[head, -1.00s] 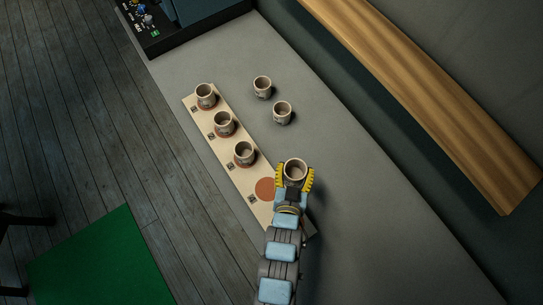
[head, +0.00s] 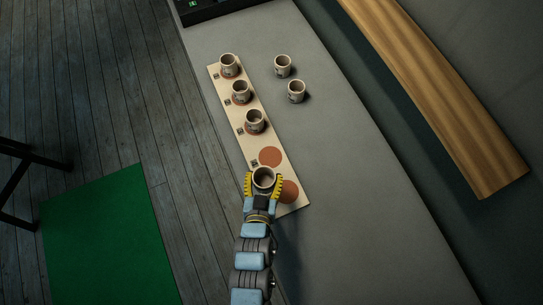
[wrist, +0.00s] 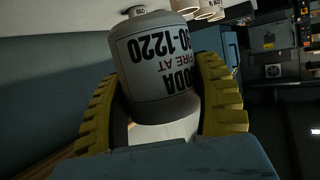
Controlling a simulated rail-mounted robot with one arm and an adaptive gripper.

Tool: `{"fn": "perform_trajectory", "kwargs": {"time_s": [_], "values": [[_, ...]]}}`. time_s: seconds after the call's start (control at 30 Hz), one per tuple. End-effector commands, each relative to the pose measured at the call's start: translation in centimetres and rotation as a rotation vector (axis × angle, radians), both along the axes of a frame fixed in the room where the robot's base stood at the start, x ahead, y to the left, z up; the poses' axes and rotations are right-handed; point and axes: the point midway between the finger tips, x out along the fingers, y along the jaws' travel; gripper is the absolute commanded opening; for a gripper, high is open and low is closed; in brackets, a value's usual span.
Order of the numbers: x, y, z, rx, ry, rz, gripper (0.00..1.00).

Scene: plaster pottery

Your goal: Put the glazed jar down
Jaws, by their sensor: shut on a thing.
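In the wrist view the jar (wrist: 158,68) sits between the yellow fingers (wrist: 165,100) and shows printed black text, partly "SODA" and "1220". In the head view the jar appears over the left edge of the pale board (head: 233,119), close to two bare reddish-brown discs (head: 271,157), (head: 289,191). I cannot tell its exact height above the board. Three similar jars (head: 254,121) stand on discs farther up the board.
Two more jars (head: 282,66), (head: 296,91) stand on the grey table (head: 360,190) right of the board. A wooden beam (head: 440,90) runs along the right. A green mat (head: 105,235) lies on the floor at left. The table right of the board is largely clear.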

Motion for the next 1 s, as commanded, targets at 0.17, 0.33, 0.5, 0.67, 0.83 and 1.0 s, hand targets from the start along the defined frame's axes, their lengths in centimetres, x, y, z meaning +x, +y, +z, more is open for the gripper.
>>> {"fn": "perform_trajectory", "kwargs": {"time_s": [0.17,0.33,0.5,0.67,0.83,1.0], "values": [[0.2,0.4,-0.2,-0.001,-0.001,0.008,0.27],[1.6,0.1,-1.2,-0.003,-0.001,0.006,0.27],[3.7,-0.3,-2.2,-0.002,-0.003,0.004,0.27],[5.7,-0.6,-3.1,-0.003,-0.004,0.005,0.27],[7.8,-0.9,-4.0,-0.001,-0.005,0.007,0.27],[9.8,-1.2,-5.8,-0.004,0.002,0.006,0.27]]}}
